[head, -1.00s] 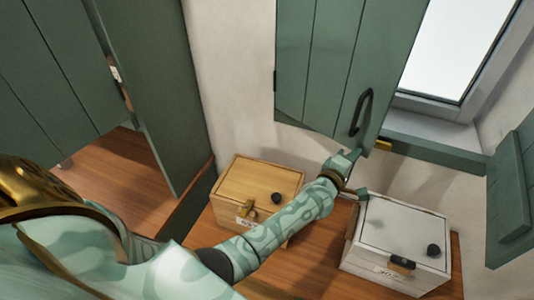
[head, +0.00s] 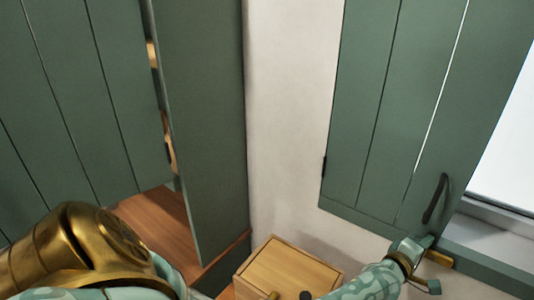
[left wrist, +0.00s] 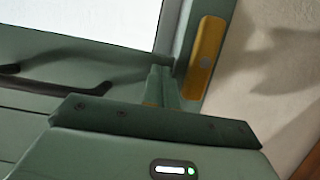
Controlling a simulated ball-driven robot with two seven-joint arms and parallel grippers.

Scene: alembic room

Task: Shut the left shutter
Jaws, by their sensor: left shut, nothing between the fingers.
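The left shutter (head: 400,120) is a green plank panel with its hinged side at the left and a dark bar handle (head: 435,198) near its lower right. Bright window (head: 510,140) shows past its right edge, so it stands at least partly open. My left gripper (head: 430,243) is at the shutter's lower right corner, just below the handle, shut and empty. In the left wrist view the shut fingers (left wrist: 163,86) are near the green edge, with the handle (left wrist: 60,88) to the left. Whether they touch the shutter I cannot tell. My right gripper is not in view.
A yellow block (left wrist: 207,58) is on the green woodwork beside the fingers. A wooden box (head: 285,270) stands below the shutter. A green plank cabinet (head: 80,100) with a door panel (head: 205,130) fills the left. Plain wall (head: 290,110) lies between.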

